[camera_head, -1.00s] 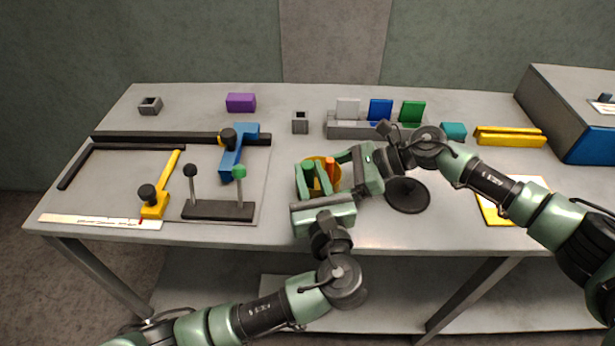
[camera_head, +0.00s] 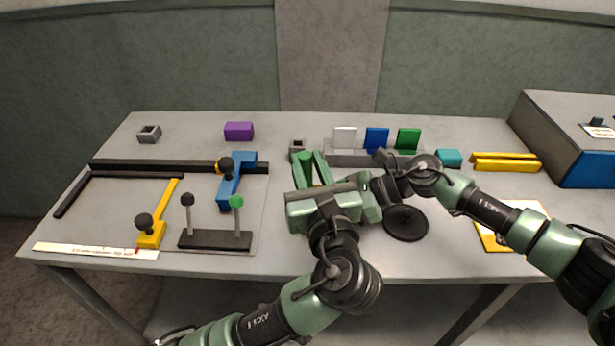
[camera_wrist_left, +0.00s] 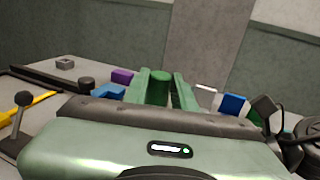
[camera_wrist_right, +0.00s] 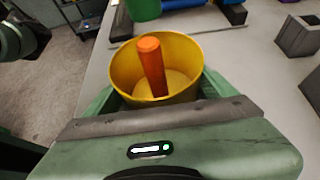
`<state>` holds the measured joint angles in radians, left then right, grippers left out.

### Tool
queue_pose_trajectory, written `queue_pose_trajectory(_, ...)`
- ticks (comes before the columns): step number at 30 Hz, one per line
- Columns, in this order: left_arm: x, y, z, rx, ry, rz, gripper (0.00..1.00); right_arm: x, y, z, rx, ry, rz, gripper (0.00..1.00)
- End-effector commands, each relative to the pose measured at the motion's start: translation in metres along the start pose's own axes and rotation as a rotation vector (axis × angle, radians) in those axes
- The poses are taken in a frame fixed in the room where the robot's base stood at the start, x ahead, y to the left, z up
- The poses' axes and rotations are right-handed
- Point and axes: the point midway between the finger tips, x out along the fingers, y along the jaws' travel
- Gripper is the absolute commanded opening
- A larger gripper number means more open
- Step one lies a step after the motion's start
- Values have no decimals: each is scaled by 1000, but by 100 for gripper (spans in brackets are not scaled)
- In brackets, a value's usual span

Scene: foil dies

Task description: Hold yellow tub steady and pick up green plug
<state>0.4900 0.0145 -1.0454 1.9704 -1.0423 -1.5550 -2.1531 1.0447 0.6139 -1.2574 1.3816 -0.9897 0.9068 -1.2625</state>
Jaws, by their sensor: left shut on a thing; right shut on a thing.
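My left gripper (camera_wrist_left: 160,78) is shut on the green plug (camera_wrist_left: 160,88), an upright green cylinder between its fingers. The left gripper also shows in the head view (camera_head: 310,160), above the tub area. The green plug's lower end (camera_wrist_right: 143,8) shows at the top of the right wrist view, clear of the tub. My right gripper (camera_wrist_right: 155,88) is shut on the yellow tub (camera_wrist_right: 190,60), its fingers on opposite sides of it. An orange plug (camera_wrist_right: 152,68) leans inside the tub. In the head view the left gripper mostly hides the tub.
White, blue (camera_head: 376,140) and green (camera_head: 408,140) plates stand in a grey rack behind. A black stand with two knobbed posts (camera_head: 215,240) and a blue clamp (camera_head: 235,180) are to the left.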

Motion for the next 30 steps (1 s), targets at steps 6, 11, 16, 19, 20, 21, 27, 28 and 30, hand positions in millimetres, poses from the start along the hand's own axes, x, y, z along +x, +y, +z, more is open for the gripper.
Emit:
queue_pose_trajectory(6,0,0,1,0,0,0,0,0,0,0,0,1,0,64)
queue_pose_trajectory(11,0,0,1,0,0,1,0,0,0,0,0,1,0,100)
queue_pose_trajectory(16,0,0,1,0,0,1,0,-1,0,0,0,0,0,100)
queue_pose_trajectory(19,0,0,1,0,0,1,0,-9,0,-1,1,1,-1,100)
queue_pose_trajectory(20,0,0,1,0,0,1,0,-12,-1,-1,1,2,-2,100)
queue_pose_trajectory(21,0,0,1,0,0,1,0,-18,-1,-1,1,1,-3,100)
queue_pose_trajectory(27,0,0,1,0,0,1,0,-61,-1,-1,1,2,-4,100)
queue_pose_trajectory(28,0,0,1,0,0,1,0,-68,-1,-1,2,2,-3,100)
queue_pose_trajectory(30,0,0,1,0,0,1,0,-82,-1,-1,2,2,-3,100)
